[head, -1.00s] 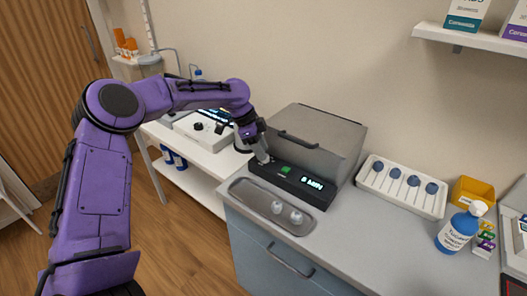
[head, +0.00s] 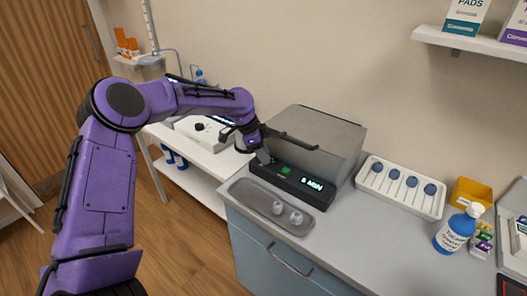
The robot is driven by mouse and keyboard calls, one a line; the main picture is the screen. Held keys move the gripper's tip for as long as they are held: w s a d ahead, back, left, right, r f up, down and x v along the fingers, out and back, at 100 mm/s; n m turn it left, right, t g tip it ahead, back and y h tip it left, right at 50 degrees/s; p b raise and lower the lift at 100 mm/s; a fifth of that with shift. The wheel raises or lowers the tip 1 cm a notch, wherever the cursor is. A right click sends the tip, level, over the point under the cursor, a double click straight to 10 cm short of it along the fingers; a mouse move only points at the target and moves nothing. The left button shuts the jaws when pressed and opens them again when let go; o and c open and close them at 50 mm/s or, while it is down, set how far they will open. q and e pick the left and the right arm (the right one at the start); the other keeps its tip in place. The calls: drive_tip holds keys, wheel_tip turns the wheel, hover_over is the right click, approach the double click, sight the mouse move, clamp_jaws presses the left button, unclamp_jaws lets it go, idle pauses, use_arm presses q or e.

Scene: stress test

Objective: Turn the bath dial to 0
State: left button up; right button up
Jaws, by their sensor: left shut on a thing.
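The bath (head: 318,142) is a grey box with a closed lid and a black front panel. Its display (head: 312,184) reads "5 MIN", and a green button (head: 286,169) is lit beside it. My left gripper (head: 264,158) is at the left end of the front panel, pointing down. It is shut on the bath dial, which the fingers hide. The dial's marks cannot be read. My right gripper is not in view.
A metal tray (head: 245,193) with two small pale pieces lies in front of the bath. A white device (head: 196,130) sits on the left table.

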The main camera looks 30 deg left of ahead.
use_arm(q)
drive_tip(key=n+p, duration=0.1)
drive_tip(key=n+t+p, duration=0.1)
drive_tip(key=shift+s+d+r+n+y+p, duration=0.1)
drive_tip(key=shift+r+n+y+p, duration=0.15)
drive_tip(key=shift+n+y+p, duration=0.15)
drive_tip(key=shift+f+n+t+y+p, duration=0.2)
drive_tip(key=shift+n+t+y+p, duration=0.15)
drive_tip(key=shift+n+p, duration=1)
drive_tip(key=shift+n, duration=0.25)
drive_tip(key=o, duration=0.7)
drive_tip(key=shift+o, duration=0.2)
drive_tip(key=b+v, duration=0.2)
drive_tip(key=v, duration=0.8)
drive_tip(key=shift+r, duration=0.25)
